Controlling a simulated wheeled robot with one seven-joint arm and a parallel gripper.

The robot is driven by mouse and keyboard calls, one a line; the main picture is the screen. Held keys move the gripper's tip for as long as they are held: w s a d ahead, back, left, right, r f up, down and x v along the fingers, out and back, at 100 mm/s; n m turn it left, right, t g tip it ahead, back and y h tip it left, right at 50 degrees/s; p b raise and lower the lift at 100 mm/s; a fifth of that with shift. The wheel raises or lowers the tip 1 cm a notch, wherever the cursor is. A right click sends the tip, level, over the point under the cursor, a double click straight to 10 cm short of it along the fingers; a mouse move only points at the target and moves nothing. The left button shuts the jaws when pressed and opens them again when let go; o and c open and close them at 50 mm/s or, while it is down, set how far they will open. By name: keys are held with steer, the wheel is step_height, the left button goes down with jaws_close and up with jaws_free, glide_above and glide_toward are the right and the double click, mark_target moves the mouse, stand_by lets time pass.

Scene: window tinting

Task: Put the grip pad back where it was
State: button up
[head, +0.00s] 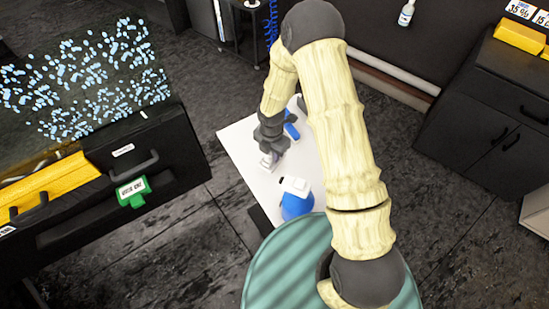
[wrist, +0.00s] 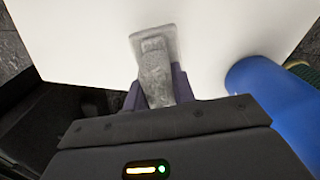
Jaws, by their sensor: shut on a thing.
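The grip pad is a grey piece with a flat plate and a raised handle. It shows in the wrist view (wrist: 154,62) between my two fingers, and my gripper (wrist: 156,88) is shut on its handle. In the head view my gripper (head: 268,150) points down over the white tabletop (head: 238,142), with the pale grey grip pad (head: 267,163) at its tips. The pad is at or just above the surface; I cannot tell whether it touches. The fingers hide part of its handle.
A blue bottle with a white top (head: 297,203) stands near the table's front; its blue body shows in the wrist view (wrist: 272,95). A blue item (head: 292,130) lies behind my gripper. A black door panel (head: 150,155) with a green tag (head: 133,192) is at left. The tabletop's left part is clear.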

mark_target(272, 159)
steer(key=shift+f+p, duration=0.65)
steer(key=shift+f, duration=1.4)
steer(key=o, duration=1)
steer(key=shift+f, duration=0.1)
steer(key=shift+r, duration=0.2)
step_height(272, 159, up, 12)
steer(key=shift+f+b, duration=0.1)
steer(key=shift+b, duration=1.05)
